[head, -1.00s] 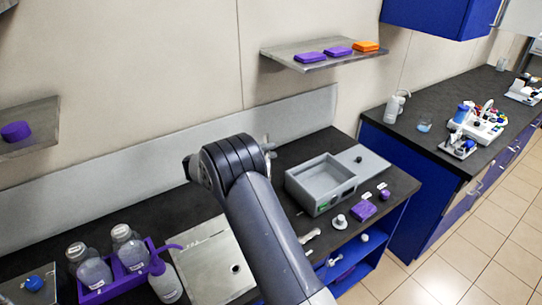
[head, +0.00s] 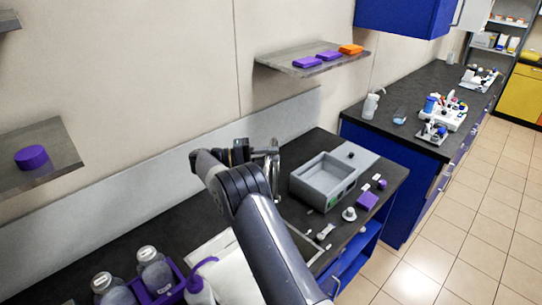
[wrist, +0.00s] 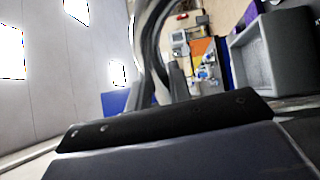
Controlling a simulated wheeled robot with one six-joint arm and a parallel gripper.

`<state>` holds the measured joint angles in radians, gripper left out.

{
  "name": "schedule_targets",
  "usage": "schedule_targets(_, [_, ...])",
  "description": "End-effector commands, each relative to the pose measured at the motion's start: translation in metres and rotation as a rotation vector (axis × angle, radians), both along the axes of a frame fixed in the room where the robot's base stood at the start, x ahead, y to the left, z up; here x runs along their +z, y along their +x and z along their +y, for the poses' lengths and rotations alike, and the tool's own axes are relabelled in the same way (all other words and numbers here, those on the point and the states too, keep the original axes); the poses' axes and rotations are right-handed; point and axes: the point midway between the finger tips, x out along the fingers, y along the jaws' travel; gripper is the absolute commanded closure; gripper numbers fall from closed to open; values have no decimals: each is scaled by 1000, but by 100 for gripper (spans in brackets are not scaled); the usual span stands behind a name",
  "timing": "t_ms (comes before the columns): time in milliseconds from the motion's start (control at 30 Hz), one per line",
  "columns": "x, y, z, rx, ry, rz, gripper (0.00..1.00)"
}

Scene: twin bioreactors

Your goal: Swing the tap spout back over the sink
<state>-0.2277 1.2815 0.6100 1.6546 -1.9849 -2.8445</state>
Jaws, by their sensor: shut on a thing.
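The grey metal tap (head: 274,160) stands at the back of the bench in the head view, beside the end of my arm. My gripper (head: 254,153) is at the tap and shut on its spout; the contact itself is hard to make out. In the wrist view a dark curved piece, seemingly the tap spout (wrist: 146,45), rises close in front of the dark gripper body. The pale metal sink (head: 235,274) lies in the bench at lower middle in the head view, left of my arm, which hides part of it.
A grey open-topped device (head: 322,182) stands right of the tap. A shelf (head: 300,66) hangs above. Small purple items (head: 367,200) lie near the bench's front edge.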

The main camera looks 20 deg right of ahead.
Motion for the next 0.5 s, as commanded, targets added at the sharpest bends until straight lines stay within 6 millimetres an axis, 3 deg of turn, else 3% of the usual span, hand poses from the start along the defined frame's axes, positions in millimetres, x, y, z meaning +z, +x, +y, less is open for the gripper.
schedule_targets(267, [-1,1,0,3,1,1,100])
schedule_targets(300, [-1,0,0,3,1,0,79])
schedule_targets(500, [0,0,0,2,0,0,62])
